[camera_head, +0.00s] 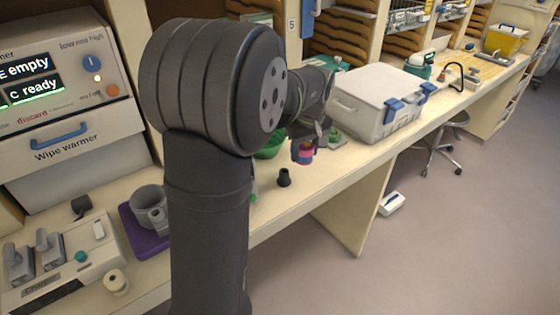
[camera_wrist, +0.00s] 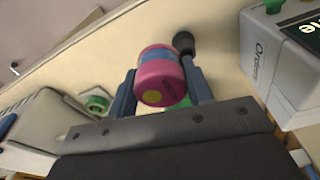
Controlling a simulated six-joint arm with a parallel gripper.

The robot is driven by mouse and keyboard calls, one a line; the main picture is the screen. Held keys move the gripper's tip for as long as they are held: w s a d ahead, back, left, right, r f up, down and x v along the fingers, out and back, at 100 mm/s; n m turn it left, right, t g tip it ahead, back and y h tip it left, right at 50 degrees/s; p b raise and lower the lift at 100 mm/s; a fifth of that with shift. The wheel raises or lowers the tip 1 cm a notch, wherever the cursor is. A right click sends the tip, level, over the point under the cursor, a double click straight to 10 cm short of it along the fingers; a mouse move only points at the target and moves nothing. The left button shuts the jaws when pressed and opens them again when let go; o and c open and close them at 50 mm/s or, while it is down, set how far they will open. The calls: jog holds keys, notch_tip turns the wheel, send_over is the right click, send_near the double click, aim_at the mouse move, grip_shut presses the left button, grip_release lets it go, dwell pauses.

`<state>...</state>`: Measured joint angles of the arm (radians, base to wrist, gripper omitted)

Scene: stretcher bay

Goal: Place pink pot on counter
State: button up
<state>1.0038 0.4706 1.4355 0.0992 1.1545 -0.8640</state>
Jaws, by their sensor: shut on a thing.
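The pink pot (camera_wrist: 160,78) is a small round pot with a blue band and a yellow spot on its end. In the wrist view my gripper (camera_wrist: 162,88) is shut on it, one finger on each side. In the head view the pink pot (camera_head: 303,151) shows small below my gripper (camera_head: 308,140), over the counter (camera_head: 330,178). I cannot tell whether the pot touches the counter. My arm hides part of the counter.
A small black cone-shaped thing (camera_head: 284,177) stands near the pot. A green bowl (camera_head: 269,147) is behind it. A large grey box with blue latches (camera_head: 375,102) stands to the right. A grey mug (camera_head: 150,208) on a purple mat (camera_head: 130,228) is at left. The front edge is close.

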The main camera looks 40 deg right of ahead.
send_over(274, 171)
jog(key=f, duration=0.6)
jog(key=shift+s+a+f, duration=0.1)
jog(key=shift+s+f, duration=0.1)
jog(key=shift+s, duration=0.05)
jog(key=shift+f, duration=2)
jog(key=shift+f, duration=0.1)
jog(key=shift+f, duration=0.1)
jog(key=o, duration=1)
jog(key=shift+o, duration=0.4)
notch_tip(274, 171, up, 12)
jog(key=s, duration=0.1)
jog(key=shift+s, duration=0.15)
